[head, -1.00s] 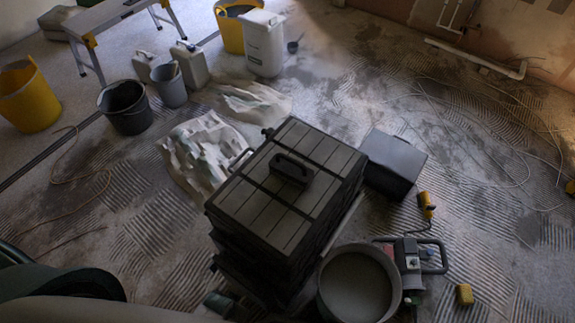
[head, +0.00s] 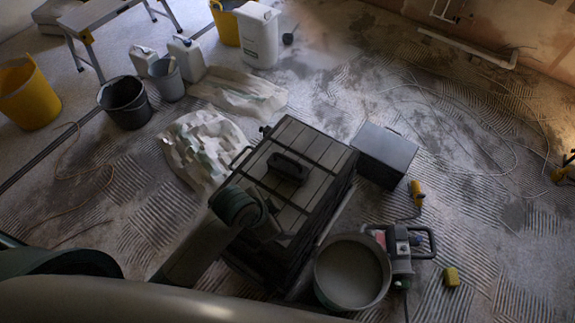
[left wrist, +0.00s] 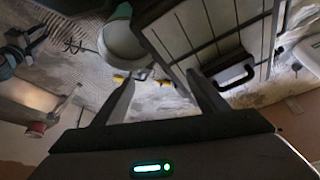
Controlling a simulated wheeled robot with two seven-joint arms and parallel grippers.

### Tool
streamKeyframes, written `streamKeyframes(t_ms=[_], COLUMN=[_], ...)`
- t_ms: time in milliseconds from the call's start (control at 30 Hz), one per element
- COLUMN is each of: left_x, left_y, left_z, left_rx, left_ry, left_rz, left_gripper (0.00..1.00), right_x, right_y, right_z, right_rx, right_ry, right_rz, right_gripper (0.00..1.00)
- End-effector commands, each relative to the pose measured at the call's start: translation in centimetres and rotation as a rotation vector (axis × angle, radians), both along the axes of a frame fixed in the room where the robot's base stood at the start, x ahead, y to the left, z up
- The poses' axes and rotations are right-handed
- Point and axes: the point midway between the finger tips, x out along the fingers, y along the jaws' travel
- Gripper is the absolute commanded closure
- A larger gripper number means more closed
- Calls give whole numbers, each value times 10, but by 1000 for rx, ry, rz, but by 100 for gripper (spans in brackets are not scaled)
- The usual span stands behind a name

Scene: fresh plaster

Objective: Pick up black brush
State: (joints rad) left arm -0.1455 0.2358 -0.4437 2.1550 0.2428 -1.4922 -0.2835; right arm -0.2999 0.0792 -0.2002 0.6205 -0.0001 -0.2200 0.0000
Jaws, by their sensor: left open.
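I cannot make out a black brush for certain in either view. A small dark object (head: 288,38) lies on the floor beside the white tub at the back of the head view; it is too small to identify. My left gripper (left wrist: 160,80) is open in the left wrist view, with nothing between its two dark fingers. In the head view my left arm reaches over the near left side of the black toolbox stack (head: 312,160). The toolbox lid and handle (left wrist: 228,72) also show in the left wrist view. My right gripper is not in view.
A large round bucket (head: 351,300) and a red-grey machine (head: 400,255) stand right of the stack. A dark box (head: 384,155) is behind it. Crumpled sheeting (head: 200,150) lies left. Buckets (head: 125,105) and canisters stand farther back. Ridged floor at right is mostly clear, with cables.

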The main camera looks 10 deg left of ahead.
Motion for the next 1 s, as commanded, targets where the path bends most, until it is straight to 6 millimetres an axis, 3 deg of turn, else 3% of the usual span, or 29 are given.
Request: streamKeyframes(t_ms=[133,367,567,767,1000], left_x=[13,41,77,118,171], left_y=[-13,-31,-42,-34,0], left_z=[13,16,17,18,26], left_rx=[15,51,126,231,367], left_ry=[-25,-57,-90,-102,-91], left_rz=[-105,-282,-498,-702,-887], left_gripper=[33,33,33,33,33], right_x=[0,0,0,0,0], right_y=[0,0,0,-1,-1], right_z=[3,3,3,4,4], right_rx=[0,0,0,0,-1], right_ry=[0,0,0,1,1], right_rz=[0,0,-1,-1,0], right_gripper=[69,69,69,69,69])
